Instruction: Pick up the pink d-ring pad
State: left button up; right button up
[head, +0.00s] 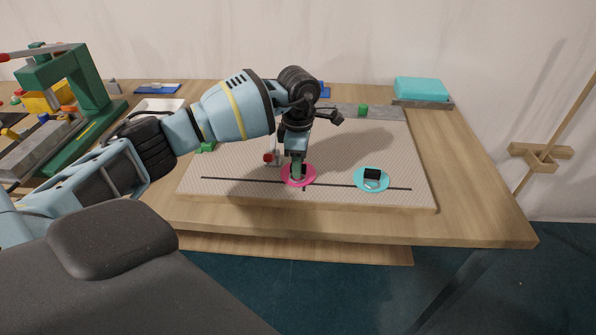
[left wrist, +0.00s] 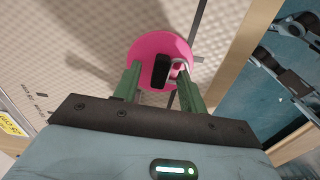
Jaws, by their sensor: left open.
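The pink d-ring pad (head: 311,175) is a round pink disc lying on the patterned board (head: 240,178), close to a black line. In the left wrist view the pad (left wrist: 146,47) carries a black strap and a pale ring at its middle. My left gripper (head: 298,178) points down over the pad. In the left wrist view its green fingers (left wrist: 161,84) are apart, one on each side of the strap and ring. I cannot tell whether the fingers touch the pad. My right gripper is not in view.
A turquoise pad (head: 361,185) with a black strap and ring lies to the right on the board. A green press (head: 75,90) stands at the left. A turquoise block (head: 421,89) sits at the back right. The table's right side is clear.

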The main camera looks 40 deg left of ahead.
pick_arm(q)
grip_shut()
jog(key=shift+r, duration=0.1)
dwell(0.3)
jog(key=shift+r, duration=0.6)
notch_tip(320, 180, up, 2)
jog(key=shift+r, duration=0.1)
jog(key=s+d+r, duration=0.1)
jog(key=s+d, duration=0.7)
jog(key=s, duration=0.5)
jog(key=shift+s+d+r+b, duration=0.2)
jog(key=shift+s+d+b, duration=0.1)
